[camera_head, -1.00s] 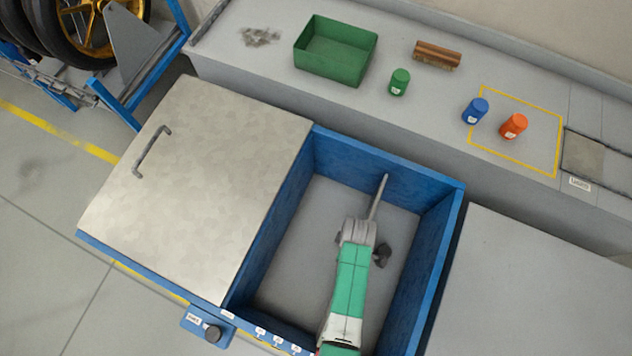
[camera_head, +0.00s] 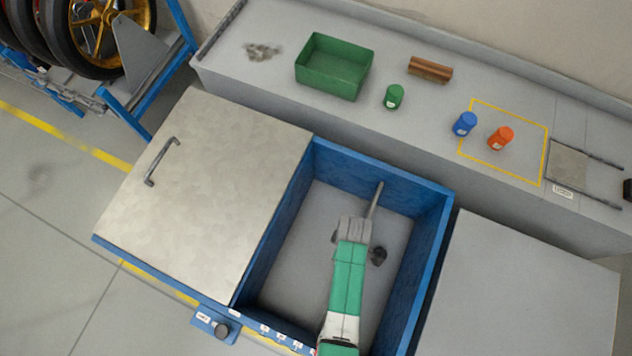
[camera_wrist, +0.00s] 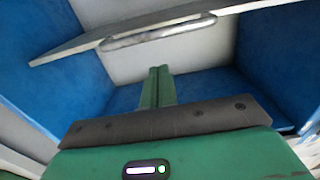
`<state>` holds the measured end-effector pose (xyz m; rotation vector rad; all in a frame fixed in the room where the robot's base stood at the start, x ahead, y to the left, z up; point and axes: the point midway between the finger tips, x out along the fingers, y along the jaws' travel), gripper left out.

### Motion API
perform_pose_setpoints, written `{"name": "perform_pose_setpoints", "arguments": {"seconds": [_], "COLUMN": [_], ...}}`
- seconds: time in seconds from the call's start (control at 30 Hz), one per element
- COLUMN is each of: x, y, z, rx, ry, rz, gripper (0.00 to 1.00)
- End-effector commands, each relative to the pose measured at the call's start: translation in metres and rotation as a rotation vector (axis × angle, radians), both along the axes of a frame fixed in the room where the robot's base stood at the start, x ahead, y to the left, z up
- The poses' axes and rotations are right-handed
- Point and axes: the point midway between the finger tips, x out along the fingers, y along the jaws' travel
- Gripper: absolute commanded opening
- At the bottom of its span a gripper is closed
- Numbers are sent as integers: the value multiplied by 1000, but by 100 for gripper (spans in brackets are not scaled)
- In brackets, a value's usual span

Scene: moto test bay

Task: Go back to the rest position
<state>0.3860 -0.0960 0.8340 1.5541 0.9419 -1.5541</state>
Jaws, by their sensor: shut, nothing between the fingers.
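My arm in green, white and grey reaches over the open part of a blue-walled box (camera_head: 430,265) in the head view. My gripper cannot be made out clearly there, as the arm hides most of it. In the wrist view my gripper (camera_wrist: 155,71) shows as two green fingers lying together, shut with nothing between them. Beyond the fingers are blue walls (camera_wrist: 285,55) and a light panel with a metal bar handle (camera_wrist: 155,33). A thin grey rod (camera_head: 374,199) shows beyond the arm's grey joint.
A pale lid (camera_head: 215,185) with a handle covers the box's left part. A grey surface (camera_head: 530,290) lies right.

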Motion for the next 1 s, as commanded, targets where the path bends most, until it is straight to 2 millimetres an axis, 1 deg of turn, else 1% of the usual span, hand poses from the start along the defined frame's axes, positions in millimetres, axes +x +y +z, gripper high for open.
{"name": "perform_pose_setpoints", "arguments": {"seconds": [0.03,0.2,0.73,0.8,0.87,0.97,1.0], "x": [0,0,0,4,19,69,92], "y": [0,0,0,0,-2,-5,-5], "z": [13,31,28,33,48,100,129], "rx": [0,0,0,-3,-12,-33,-39], "ry": [0,0,0,-12,-53,-200,-278], "rz": [0,0,0,-5,-23,-94,-133], "gripper": [0,0,0,0,0,0,0]}}
